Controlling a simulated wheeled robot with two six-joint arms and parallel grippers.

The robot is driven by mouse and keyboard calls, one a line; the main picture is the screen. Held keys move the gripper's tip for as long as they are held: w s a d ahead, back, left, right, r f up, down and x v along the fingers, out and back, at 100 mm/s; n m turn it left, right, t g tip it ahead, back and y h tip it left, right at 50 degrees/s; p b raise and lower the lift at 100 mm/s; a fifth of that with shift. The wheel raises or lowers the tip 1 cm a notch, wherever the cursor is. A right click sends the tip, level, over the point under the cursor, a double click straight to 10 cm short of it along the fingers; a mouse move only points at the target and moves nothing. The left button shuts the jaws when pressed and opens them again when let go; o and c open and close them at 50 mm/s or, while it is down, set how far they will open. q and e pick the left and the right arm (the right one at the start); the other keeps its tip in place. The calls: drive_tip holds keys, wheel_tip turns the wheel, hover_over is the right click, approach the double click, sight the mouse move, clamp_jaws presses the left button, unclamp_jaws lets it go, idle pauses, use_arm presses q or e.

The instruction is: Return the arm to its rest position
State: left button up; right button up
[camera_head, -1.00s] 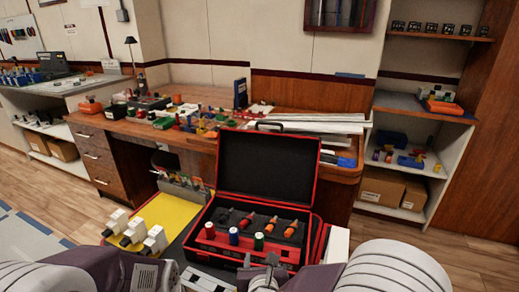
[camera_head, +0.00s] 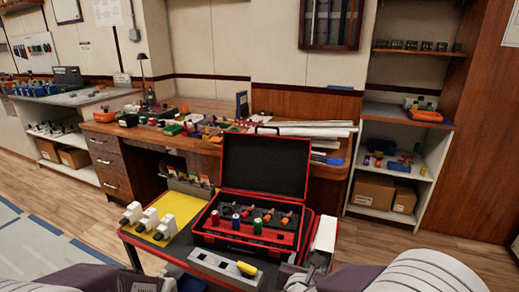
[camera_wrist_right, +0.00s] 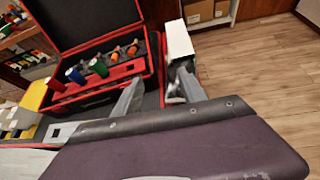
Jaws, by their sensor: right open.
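My right gripper (camera_head: 308,264) is low in the head view, at the right front of the cart. In the right wrist view its two fingers (camera_wrist_right: 160,84) are apart, with nothing held between them. A white box (camera_wrist_right: 179,40) is just beyond the right-hand finger; I cannot tell if they touch. My left arm comes in at the lower left of the head view, and its gripper end (camera_head: 150,284) is at the bottom edge, too cut off to read its jaws.
An open red and black case (camera_head: 248,242) with coloured drivers stands on the cart. Beside it are a yellow panel (camera_head: 182,207), white breakers (camera_head: 150,218) and a grey rail block (camera_head: 215,267) bearing a yellow piece (camera_head: 247,268). A cluttered wooden desk (camera_head: 200,140) stands behind.

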drive_tip(key=s+d+f+m+g+h, duration=0.2)
drive_tip(key=s+d+m+g, duration=0.3)
drive_tip(key=d, duration=0.3)
drive_tip(key=s+d+f+m+g+h, duration=0.2)
drive_tip(key=s+d+m, duration=0.2)
drive_tip(key=d+m, duration=0.4)
drive_tip(key=s+f+m+g+y, duration=0.2)
drive_tip(key=s+f+m+g, duration=0.2)
drive_tip(key=s+m, duration=0.35)
drive_tip(key=a+f+m+y, duration=0.2)
drive_tip(key=a+m+y, duration=0.3)
drive_tip(key=a+m, duration=0.55)
wheel_tip(320, 180, up, 30)
drive_tip(key=m+p, duration=0.1)
drive_tip(key=p, duration=2.8)
drive_tip(key=shift+w+f+y, duration=0.2)
drive_tip(key=shift+w+y, duration=0.05)
drive_tip(key=shift+y, duration=0.05)
